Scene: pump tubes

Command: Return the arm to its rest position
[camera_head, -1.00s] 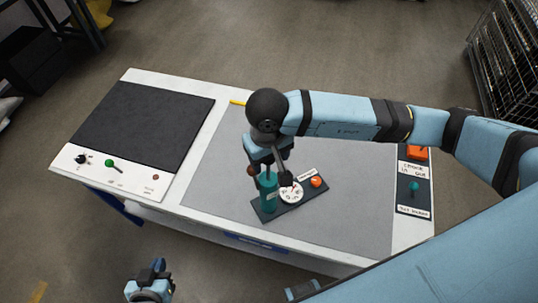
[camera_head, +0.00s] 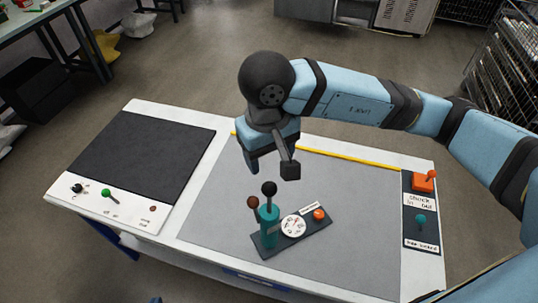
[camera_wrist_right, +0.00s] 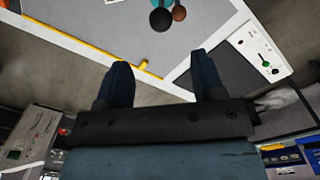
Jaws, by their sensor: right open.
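My right gripper (camera_head: 257,157) hangs above the grey work mat, behind and above the pump unit. The right wrist view shows its two fingers (camera_wrist_right: 163,68) apart with nothing between them. The pump unit has a teal cylinder (camera_head: 268,226) on a dark base plate (camera_head: 312,229), with a black ball knob (camera_head: 269,188) and a brown ball knob (camera_head: 253,202). These knobs are apart from the fingers; they also show at the top of the right wrist view (camera_wrist_right: 160,19). Only a sliver of my left gripper (camera_head: 155,300) shows at the bottom edge, so its jaws are hidden.
A white dial (camera_head: 293,226) and an orange knob (camera_head: 319,214) sit on the base plate. A black panel (camera_head: 140,155) lies at the table's left. A control strip (camera_head: 421,238) with an orange lever (camera_head: 425,181) is at the right. A yellow strip (camera_head: 350,156) runs along the back.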

